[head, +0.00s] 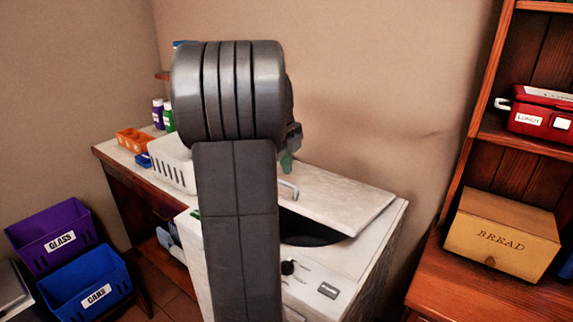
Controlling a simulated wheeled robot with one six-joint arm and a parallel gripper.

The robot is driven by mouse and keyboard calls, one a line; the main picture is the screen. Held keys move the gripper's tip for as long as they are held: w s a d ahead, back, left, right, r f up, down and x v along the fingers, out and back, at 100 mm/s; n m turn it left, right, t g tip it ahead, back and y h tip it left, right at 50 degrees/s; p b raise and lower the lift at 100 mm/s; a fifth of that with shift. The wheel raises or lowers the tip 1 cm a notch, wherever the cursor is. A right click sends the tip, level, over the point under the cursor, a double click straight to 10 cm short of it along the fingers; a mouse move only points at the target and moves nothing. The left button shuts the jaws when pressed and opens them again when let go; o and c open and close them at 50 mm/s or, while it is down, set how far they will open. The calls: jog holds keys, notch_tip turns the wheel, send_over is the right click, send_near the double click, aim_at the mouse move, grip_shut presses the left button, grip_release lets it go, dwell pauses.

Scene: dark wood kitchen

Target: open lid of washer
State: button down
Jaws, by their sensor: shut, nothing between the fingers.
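The washer (365,245) is a white top-loading box in the middle of the view, partly hidden behind my arm. Its pale lid (345,205) is tilted up a little, with a dark gap (305,232) showing beneath its front edge.
A counter with a white basket (172,165), an orange tray (135,141) and bottles (158,114) stands left of the washer. Purple (52,235) and blue (86,284) bins stand far left. A wooden shelf with a bread box (502,235) and red lunch box (543,115) stands right.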

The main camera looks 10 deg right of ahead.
dwell(0.5)
jog(key=c, duration=1.5)
grip_release()
jog(key=r, duration=0.4)
jog(key=s+a+r, duration=0.1)
jog(key=r, duration=0.4)
jog(key=s+a+r, duration=0.1)
jog(key=r, duration=0.3)
jog(key=shift+r, duration=0.3)
